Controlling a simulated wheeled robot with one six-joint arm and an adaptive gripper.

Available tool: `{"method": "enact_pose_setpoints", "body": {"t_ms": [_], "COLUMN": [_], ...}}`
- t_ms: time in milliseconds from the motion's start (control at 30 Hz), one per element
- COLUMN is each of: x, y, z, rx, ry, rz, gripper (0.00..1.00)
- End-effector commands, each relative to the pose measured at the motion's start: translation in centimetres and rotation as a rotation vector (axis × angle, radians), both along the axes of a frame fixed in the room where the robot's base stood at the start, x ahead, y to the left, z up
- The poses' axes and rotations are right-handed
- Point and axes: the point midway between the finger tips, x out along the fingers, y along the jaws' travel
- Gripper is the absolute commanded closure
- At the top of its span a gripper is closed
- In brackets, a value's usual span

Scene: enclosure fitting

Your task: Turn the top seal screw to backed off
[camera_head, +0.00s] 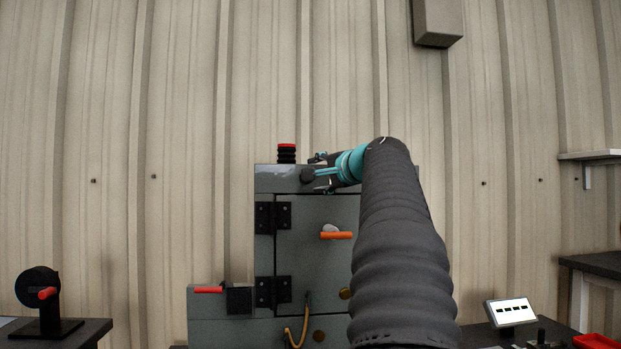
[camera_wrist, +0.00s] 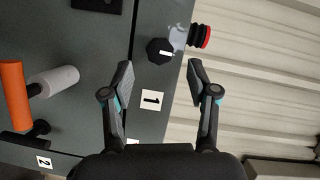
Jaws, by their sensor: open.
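The top seal screw appears as a dark round knob (camera_wrist: 160,51) with a white mark, on the enclosure's grey top strip. In the head view the knob (camera_head: 307,174) sits just left of my fingertips. My gripper (camera_head: 319,173) is open and empty. In the wrist view, my gripper (camera_wrist: 160,72) has its fingers spread on either side of the knob's line, with the knob slightly beyond the tips. I cannot tell the depth gap to it. The white mark runs roughly left-right in the wrist view.
A red-topped black ribbed fitting (camera_head: 287,153) stands on the enclosure (camera_head: 320,270), close to the knob. An orange handle (camera_head: 336,235) is on the door below. A label "1" (camera_wrist: 152,100) is beside the knob. A cable hangs below; my arm hides the enclosure's right side.

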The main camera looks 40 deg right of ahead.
Motion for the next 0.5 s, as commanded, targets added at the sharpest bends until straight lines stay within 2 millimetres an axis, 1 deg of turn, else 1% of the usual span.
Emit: {"method": "enact_pose_setpoints", "body": {"t_ms": [33, 200, 333, 500], "x": [-1.2, -4.2, -5.8, -6.8], "y": [0.3, 0.8, 1.0, 1.2], "z": [0.2, 0.4, 0.5, 0.5], "rx": [0.0, 0.0, 0.001, 0.0], "ry": [0.0, 0.0, 0.0, 0.0], "rz": [-0.002, -0.001, 0.0, 0.001], "gripper": [0.41, 0.41, 0.41, 0.41]}}
